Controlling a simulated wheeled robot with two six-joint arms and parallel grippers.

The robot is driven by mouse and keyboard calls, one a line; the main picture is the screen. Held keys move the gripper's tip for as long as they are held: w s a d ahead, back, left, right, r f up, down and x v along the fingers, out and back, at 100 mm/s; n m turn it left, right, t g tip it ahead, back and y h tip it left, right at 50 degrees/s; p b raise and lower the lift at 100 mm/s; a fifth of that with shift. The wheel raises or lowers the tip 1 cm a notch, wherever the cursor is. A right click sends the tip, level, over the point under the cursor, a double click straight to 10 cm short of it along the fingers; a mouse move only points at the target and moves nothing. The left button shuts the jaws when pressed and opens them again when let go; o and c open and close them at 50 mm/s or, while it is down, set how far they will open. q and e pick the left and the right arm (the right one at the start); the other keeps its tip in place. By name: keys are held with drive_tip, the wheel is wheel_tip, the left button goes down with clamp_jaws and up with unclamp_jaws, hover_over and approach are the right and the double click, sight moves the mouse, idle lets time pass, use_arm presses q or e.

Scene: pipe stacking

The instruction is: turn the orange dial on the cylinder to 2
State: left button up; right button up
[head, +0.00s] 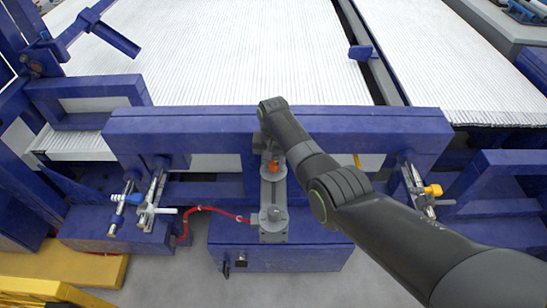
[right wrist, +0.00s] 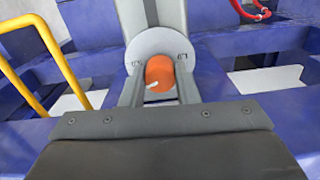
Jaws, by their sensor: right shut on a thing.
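The orange dial (right wrist: 160,76) sits on the round grey end plate (right wrist: 174,43) of the cylinder (right wrist: 150,12) in the right wrist view. A small pale mark shows on its lower left side. My right gripper (right wrist: 160,92) is shut on the dial, one finger on each side. In the head view the dial (head: 273,167) shows as a small orange spot below my right gripper (head: 272,150), on the grey cylinder (head: 272,195) mounted on the blue frame. Any numbers around the dial are too small to read. My left gripper is not in view.
A blue beam (head: 200,130) runs across behind the cylinder, with white stacked pipes (head: 230,60) beyond. A red hose (head: 222,211) joins the cylinder from the left. Clamps stand at left (head: 150,200) and right (head: 418,190). A yellow rail (right wrist: 65,60) rises left in the wrist view.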

drive_tip(key=n+p, duration=0.1)
drive_tip(key=n, duration=0.3)
drive_tip(key=shift+r+n, duration=0.15)
drive_tip(key=shift+n, duration=0.15)
drive_tip(key=n+p, duration=0.1)
drive_tip(key=n, duration=0.3)
drive_tip(key=shift+n, duration=0.3)
drive_tip(key=o, duration=1)
